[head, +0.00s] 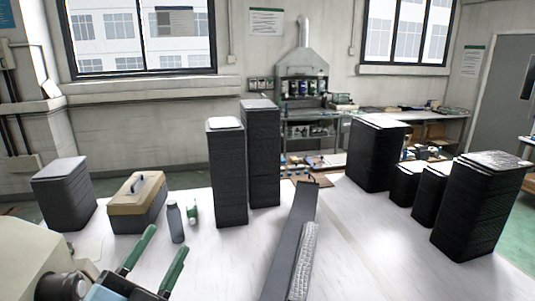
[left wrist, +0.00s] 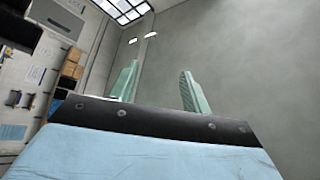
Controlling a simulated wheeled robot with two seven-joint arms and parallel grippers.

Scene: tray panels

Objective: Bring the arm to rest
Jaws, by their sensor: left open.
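My left gripper (head: 168,238) is at the lower left of the head view, with two green fingers spread apart and nothing between them. In the left wrist view my left gripper (left wrist: 160,68) is also open and empty, with only wall, window and ceiling behind the fingers. My right gripper is not in view. Tall stacks of dark trays stand on the white table (head: 375,255): a pair in the middle, with a front stack (head: 228,175) and a rear stack (head: 262,155), and others on the right, including a large stack (head: 480,210).
A dark grey stack (head: 65,200) and a tan-and-grey case (head: 138,205) with a handle stand at the left. A grey bottle (head: 175,222) and a small green-and-white bottle (head: 192,212) stand beyond my left fingers. A long dark bar (head: 288,245) runs down the table's middle.

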